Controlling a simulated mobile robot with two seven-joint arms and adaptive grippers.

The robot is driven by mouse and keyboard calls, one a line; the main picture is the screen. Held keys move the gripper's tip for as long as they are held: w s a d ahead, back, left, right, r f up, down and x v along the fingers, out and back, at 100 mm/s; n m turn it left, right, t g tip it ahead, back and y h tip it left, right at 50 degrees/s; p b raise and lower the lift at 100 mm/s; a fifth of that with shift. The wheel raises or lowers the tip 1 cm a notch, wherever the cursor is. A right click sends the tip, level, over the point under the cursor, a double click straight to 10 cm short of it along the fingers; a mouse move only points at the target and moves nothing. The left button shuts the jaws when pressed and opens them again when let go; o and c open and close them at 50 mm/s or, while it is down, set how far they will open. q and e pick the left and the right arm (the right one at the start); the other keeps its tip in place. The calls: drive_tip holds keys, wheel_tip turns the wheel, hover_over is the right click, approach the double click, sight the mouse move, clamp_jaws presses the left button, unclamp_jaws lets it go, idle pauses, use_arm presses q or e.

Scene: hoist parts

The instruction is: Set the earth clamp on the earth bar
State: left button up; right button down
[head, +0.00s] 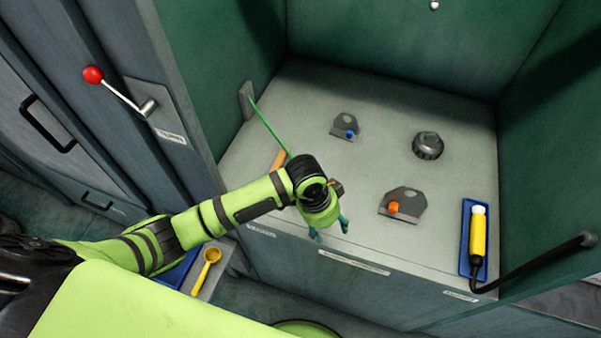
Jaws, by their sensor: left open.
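My left gripper (329,231) is open, its teal fingers apart and pointing down over the front edge of the grey bench; I see nothing between them. A thin green cable (268,127) runs from a grey plate (246,101) on the left wall down to behind my left wrist. A copper-orange piece (278,160) lies on the bench near the cable's lower end, partly behind my arm. A small dark brown piece (337,187) shows just right of the wrist. I cannot tell which of these is the earth clamp or earth bar. My right gripper is out of view.
Grey brackets with a blue knob (350,134) and an orange knob (393,207) stand on the bench (300,90), with a dark round knob (428,145). A yellow handle (478,235) with black cable lies in a blue tray (465,220). A red-balled lever (93,74) juts out left.

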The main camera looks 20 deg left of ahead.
use_arm(q)
drive_tip(key=w+a+r+y, duration=0.1)
drive_tip(key=w+a, duration=0.1)
drive_tip(key=a, duration=0.1)
drive_tip(key=w+a+r+y, duration=0.1)
drive_tip(key=w+a, duration=0.2)
drive_tip(key=w+a+r, duration=0.1)
drive_tip(key=w+a, duration=0.2)
drive_tip(key=shift+w+a+m+g+y, duration=0.25)
drive_tip(key=shift+m+g+y, duration=0.15)
drive_tip(key=shift+w+a, duration=0.1)
drive_tip(key=shift+a, duration=0.1)
drive_tip(key=shift+f+b, duration=0.45)
wheel_tip(320, 180, down, 6)
drive_tip(key=b, duration=0.6)
drive_tip(key=shift+b, duration=0.35)
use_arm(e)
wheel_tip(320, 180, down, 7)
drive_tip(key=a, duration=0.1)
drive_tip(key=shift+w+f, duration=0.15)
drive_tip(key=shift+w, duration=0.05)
use_arm(q)
drive_tip(key=shift+r, duration=0.1)
